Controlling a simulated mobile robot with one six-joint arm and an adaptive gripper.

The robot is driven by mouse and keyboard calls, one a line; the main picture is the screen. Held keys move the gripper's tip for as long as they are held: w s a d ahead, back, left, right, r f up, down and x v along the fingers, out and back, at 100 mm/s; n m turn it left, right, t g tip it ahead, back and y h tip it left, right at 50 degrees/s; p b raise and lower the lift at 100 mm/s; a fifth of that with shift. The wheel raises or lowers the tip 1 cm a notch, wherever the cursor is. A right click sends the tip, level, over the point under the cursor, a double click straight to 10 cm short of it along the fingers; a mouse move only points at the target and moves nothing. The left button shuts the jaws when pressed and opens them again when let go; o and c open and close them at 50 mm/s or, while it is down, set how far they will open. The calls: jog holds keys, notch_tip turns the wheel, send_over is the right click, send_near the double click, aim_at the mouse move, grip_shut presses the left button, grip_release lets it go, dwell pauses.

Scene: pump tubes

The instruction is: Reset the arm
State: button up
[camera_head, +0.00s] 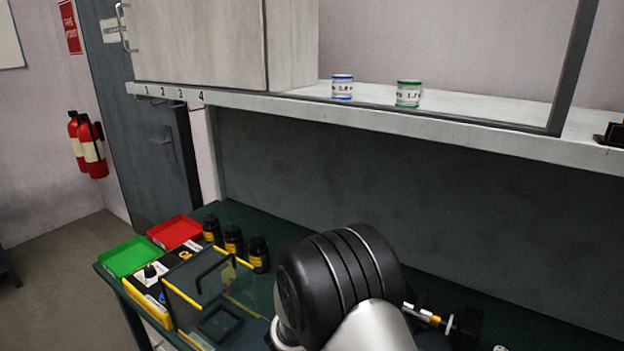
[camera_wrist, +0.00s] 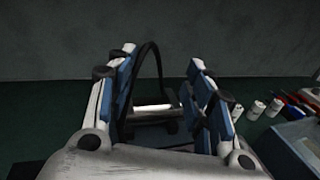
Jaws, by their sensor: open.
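My gripper (camera_wrist: 161,72) is open in the wrist view, its two blue-padded fingers spread apart. A pale cylinder (camera_wrist: 154,107) on a dark mount and a thin dark loop (camera_wrist: 155,55) show in the gap beyond the fingers. I cannot tell how far away they are, and nothing is visibly clamped. In the head view, my arm stands over the bench and hides the gripper. A small tube piece with an orange band (camera_head: 428,317) on a dark mount (camera_head: 467,325) shows just right of my arm.
On the bench's left are a green tray (camera_head: 129,257), a red tray (camera_head: 175,232), several black bottles (camera_head: 233,240) and a clear yellow-edged box (camera_head: 212,290). A shelf (camera_head: 450,133) with two jars overhangs the back. White cylinders (camera_wrist: 257,110) and a pale-blue bin (camera_wrist: 292,145) lie right of my gripper.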

jog(key=s+d+r+m+g+y, duration=0.1)
jog(key=s+d+r+m+g, duration=0.25)
jog(key=s, duration=0.25)
jog(key=s+d+r+m+g+y, duration=0.1)
jog(key=s+d+r+m+g, duration=0.15)
jog(key=s+m, duration=0.35)
jog(key=s+d+r+m+g+y, duration=0.1)
jog(key=s+d+r+m+g, duration=0.2)
jog(key=s, duration=0.4)
jog(key=s+a+m+t+y, duration=0.2)
jog(key=s+a+m+y, duration=0.8)
jog(key=s, duration=0.5)
jog(key=shift+a+m+t+y, duration=0.4)
jog(key=shift+a+m, duration=0.5)
jog(key=shift+m, duration=0.25)
jog(key=shift+o, duration=0.2)
jog(key=shift+s+r, duration=0.1)
